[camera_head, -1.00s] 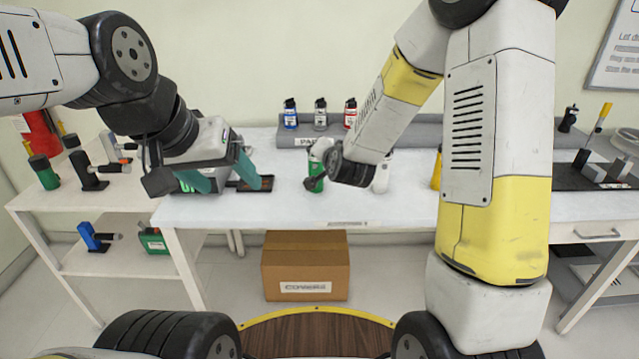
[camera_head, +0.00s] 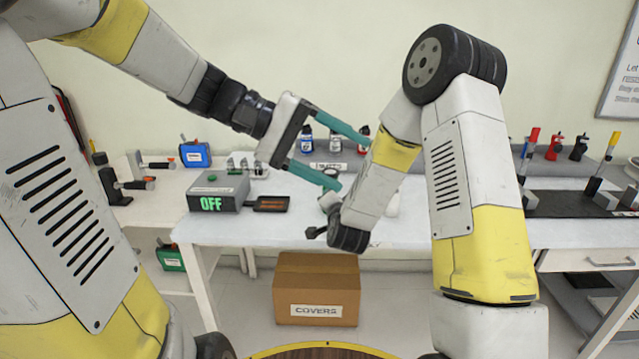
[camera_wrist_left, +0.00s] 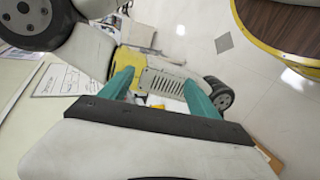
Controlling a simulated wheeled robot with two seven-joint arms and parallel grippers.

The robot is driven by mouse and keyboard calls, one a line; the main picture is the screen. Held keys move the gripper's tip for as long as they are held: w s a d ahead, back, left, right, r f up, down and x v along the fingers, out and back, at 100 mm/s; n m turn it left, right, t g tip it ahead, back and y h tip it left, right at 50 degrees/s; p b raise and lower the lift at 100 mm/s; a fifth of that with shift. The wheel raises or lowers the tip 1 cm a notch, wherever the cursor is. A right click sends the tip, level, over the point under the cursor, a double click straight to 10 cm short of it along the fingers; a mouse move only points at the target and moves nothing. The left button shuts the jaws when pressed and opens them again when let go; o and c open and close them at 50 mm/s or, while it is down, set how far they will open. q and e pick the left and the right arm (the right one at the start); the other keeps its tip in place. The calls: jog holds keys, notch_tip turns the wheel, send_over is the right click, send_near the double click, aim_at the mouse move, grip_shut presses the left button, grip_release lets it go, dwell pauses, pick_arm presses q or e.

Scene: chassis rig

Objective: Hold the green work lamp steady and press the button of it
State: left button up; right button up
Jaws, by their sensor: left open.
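I cannot clearly pick out the green work lamp now; the middle of the bench (camera_head: 255,228) is partly covered by my arms. A small pale shape (camera_head: 327,202) shows beside my right forearm, too hidden to name. My left gripper (camera_head: 353,163) is open above the middle of the bench, its two teal fingers spread and pointing right towards my right forearm. Nothing shows between them. In the left wrist view the fingers (camera_wrist_left: 160,88) are also apart, with my right arm beyond. My right arm hangs over the bench front; its gripper fingers do not show.
A grey box (camera_head: 230,181) reading OFF stands on the left bench with a dark pad (camera_head: 271,203) beside it. Several bottles stand on a grey shelf behind. A COVERS carton (camera_head: 316,283) is on the floor below. A dark mat (camera_head: 560,205) with tools lies at right.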

pick_arm(q)
jog(key=w+r+n+t+h, duration=0.25)
jog(key=w+n+h, duration=0.2)
jog(key=w, duration=0.65)
jog(key=w+a+f+n+t, duration=0.2)
jog(key=w+f+n+t, duration=0.3)
jog(key=w, duration=0.4)
jog(key=w+a+f+n+t, duration=0.2)
jog(key=w+f+n+t, duration=0.1)
jog(key=w+f+n, duration=0.4)
jog(key=w+f+n+t+y, duration=0.1)
jog(key=w+f+n, duration=0.2)
jog(key=f, duration=0.5)
jog(key=w+a+f+n+t+y, duration=0.1)
jog(key=w+f+n+y, duration=0.1)
jog(key=f, duration=0.6)
jog(key=w+f+n+t+y, duration=0.1)
jog(key=w+f+n+y, duration=0.1)
jog(key=f+n, duration=0.4)
jog(key=shift+w+a+f, duration=0.2)
jog(key=shift+w+f, duration=0.25)
jog(key=shift+f, duration=0.25)
jog(key=shift+w+a+f, duration=0.2)
jog(key=shift+w+f, duration=0.25)
jog(key=shift+f, duration=0.25)
jog(key=x, duration=0.6)
jog(key=shift+a+r, duration=0.1)
jog(key=shift+r, duration=0.15)
jog(key=shift+x, duration=0.85)
